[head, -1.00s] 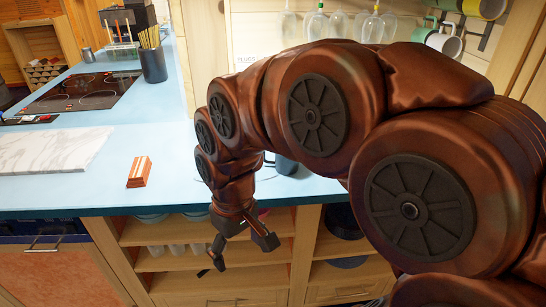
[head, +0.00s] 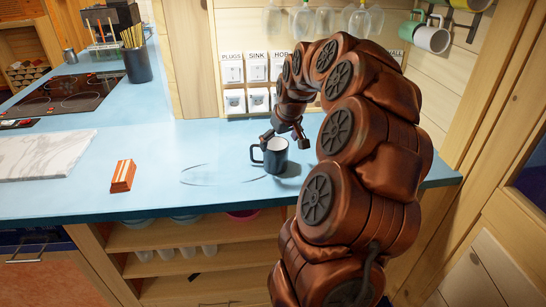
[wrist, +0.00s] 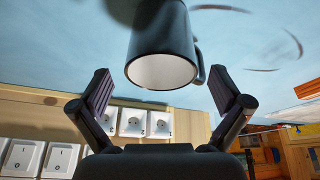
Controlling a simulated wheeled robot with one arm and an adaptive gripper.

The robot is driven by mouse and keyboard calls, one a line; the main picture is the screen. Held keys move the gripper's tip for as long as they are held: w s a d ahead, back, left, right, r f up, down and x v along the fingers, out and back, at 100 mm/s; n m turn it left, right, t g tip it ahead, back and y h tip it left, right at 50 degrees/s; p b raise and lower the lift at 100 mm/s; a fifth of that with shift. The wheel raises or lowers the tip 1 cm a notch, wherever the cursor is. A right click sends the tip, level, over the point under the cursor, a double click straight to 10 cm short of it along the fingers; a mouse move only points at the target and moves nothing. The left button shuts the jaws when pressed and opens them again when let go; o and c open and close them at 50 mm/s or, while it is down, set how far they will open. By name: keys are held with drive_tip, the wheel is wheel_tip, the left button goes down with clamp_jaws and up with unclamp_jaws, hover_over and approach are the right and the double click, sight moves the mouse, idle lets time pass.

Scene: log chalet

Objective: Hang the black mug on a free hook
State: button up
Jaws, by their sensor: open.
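The black mug (head: 277,160) stands upright on the blue counter, near its front edge, with its handle toward the left in the head view. My open gripper (head: 286,136) is just above and behind the mug, empty. In the wrist view the mug (wrist: 160,35) lies ahead, between the lines of my two spread fingers (wrist: 160,82). Its pale inside faces the camera and its handle is on the right. A gap shows between each finger and the mug. Dark hooks (head: 479,24) are on the wall at the upper right, near hanging mugs (head: 432,39).
Sockets and switches (head: 257,82) line the wall behind the mug. Glasses (head: 320,20) hang above. An orange striped block (head: 123,176) and a marble board (head: 42,155) lie left on the counter. The counter (head: 190,150) between block and mug is clear.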

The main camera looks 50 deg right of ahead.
drive_tip(key=shift+w+a+f, duration=0.1)
drive_tip(key=shift+a+f, duration=0.2)
drive_tip(key=shift+f, duration=0.45)
drive_tip(key=shift+w+f+p, duration=0.1)
drive_tip(key=shift+f+p, duration=0.25)
drive_tip(key=shift+p, duration=0.2)
drive_tip(key=x, duration=0.1)
drive_tip(key=p+x, duration=0.1)
drive_tip(key=x, duration=0.2)
drive_tip(key=shift+w+d, duration=0.1)
drive_tip(key=shift+d, duration=0.25)
drive_tip(key=shift+w+d+f, duration=0.15)
drive_tip(key=shift+d+f, duration=0.05)
drive_tip(key=shift+f, duration=0.1)
drive_tip(key=shift+s+a+r, duration=0.2)
drive_tip(key=shift+a, duration=0.15)
drive_tip(key=c, duration=1.2)
drive_tip(key=shift+c, duration=0.2)
